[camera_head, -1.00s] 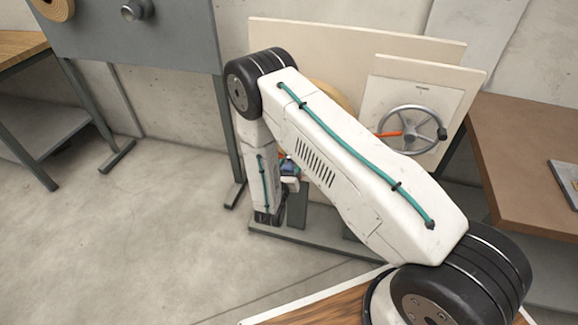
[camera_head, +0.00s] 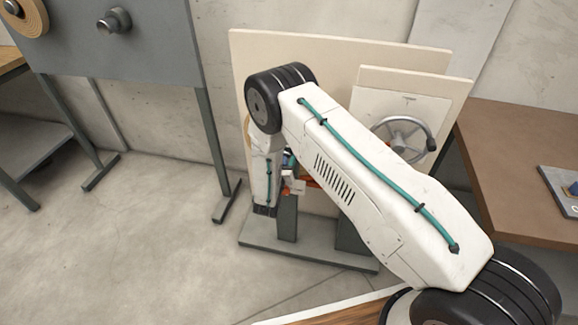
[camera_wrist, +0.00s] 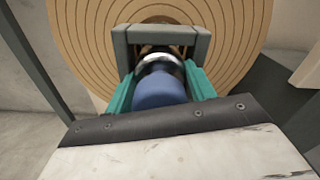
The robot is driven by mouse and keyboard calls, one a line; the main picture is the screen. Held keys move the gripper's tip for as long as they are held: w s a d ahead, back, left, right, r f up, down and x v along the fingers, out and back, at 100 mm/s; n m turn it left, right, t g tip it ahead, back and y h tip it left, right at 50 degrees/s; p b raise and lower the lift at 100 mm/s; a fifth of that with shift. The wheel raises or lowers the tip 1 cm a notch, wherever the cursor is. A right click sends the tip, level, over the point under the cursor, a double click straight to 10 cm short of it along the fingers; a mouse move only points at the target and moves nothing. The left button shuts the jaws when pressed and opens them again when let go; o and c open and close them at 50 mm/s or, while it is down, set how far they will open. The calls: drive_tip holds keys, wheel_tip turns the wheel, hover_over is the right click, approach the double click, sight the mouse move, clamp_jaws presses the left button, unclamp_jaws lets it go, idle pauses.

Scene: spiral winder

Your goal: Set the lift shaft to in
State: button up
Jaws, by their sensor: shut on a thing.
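In the wrist view my gripper (camera_wrist: 162,72) has its two teal fingers shut on a blue cylinder with a shiny metal collar, which I take to be the lift shaft's grip (camera_wrist: 160,92). A dark grey bracket (camera_wrist: 160,32) frames the collar's far end. Behind it is a tan disc with spiral grooves (camera_wrist: 85,45). In the head view my gripper (camera_head: 290,183) is small and partly hidden beside my arm. My arm covers most of the disc there. How far in the shaft sits cannot be told.
A cream panel (camera_head: 340,50) on a grey base (camera_head: 310,256) backs the winder. A grey handwheel (camera_head: 404,138) is on a smaller panel at right. A brown table (camera_head: 510,130) stands further right, a grey stand (camera_head: 120,45) at left. Open floor (camera_head: 140,220) lies front left.

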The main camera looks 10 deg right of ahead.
drive_tip(key=shift+w+d, duration=0.15)
drive_tip(key=shift+w, duration=0.25)
drive_tip(key=shift+r, duration=0.1)
drive_tip(key=o, duration=1.1)
drive_tip(key=shift+w+d, duration=0.1)
drive_tip(key=v, duration=0.8)
